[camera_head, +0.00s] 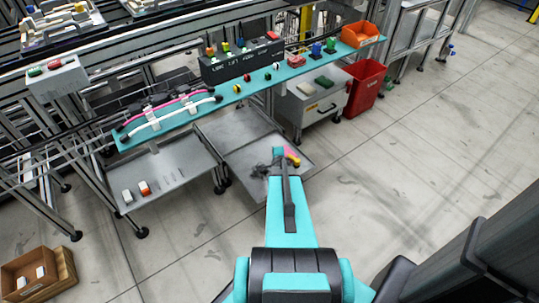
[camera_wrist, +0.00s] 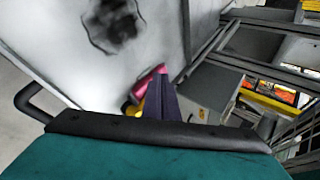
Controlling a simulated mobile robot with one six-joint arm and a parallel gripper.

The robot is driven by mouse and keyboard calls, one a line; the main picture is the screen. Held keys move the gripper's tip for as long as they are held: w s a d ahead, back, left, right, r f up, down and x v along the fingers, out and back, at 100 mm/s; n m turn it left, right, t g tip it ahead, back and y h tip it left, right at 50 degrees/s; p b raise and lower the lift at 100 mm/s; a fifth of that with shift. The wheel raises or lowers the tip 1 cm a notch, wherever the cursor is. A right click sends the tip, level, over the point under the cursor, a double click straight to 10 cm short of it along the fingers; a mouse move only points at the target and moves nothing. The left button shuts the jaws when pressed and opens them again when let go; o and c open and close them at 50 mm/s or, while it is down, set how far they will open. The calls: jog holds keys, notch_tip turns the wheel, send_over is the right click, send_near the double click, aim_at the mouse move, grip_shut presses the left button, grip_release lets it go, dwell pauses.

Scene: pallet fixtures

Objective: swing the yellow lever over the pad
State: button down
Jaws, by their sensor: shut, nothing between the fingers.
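A yellow piece (camera_head: 294,161) with a pink part (camera_head: 289,151) shows at the tip of my arm, above a grey tray. It looks like the yellow lever, but it is small and partly hidden. In the wrist view the yellow piece (camera_wrist: 138,105) and a pink rounded part (camera_wrist: 150,82) lie just left of my dark finger. My gripper (camera_head: 284,168) is shut and empty, close beside them; I cannot tell whether it touches. It also shows in the wrist view (camera_wrist: 163,98). A dark patch (camera_wrist: 112,24) marks the pale surface; I cannot tell whether it is the pad.
The grey tray (camera_head: 235,161) sits low beside a teal bench edge (camera_head: 170,124) with cables and a black switch box (camera_head: 240,62). A grey drawer cabinet (camera_head: 311,104) and a red bin (camera_head: 365,80) stand behind right. The floor at right is clear.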

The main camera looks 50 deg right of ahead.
jog(key=a+r+p, duration=0.1)
jog(key=a+p, duration=0.1)
jog(key=a+r+p, duration=0.1)
jog(key=a+r, duration=0.1)
jog(key=shift+w+r+p, duration=0.15)
jog(key=shift+r+p, duration=0.15)
jog(key=shift+p, duration=0.1)
jog(key=shift+w+a, duration=0.1)
jog(key=shift+a, duration=0.05)
dwell(0.4)
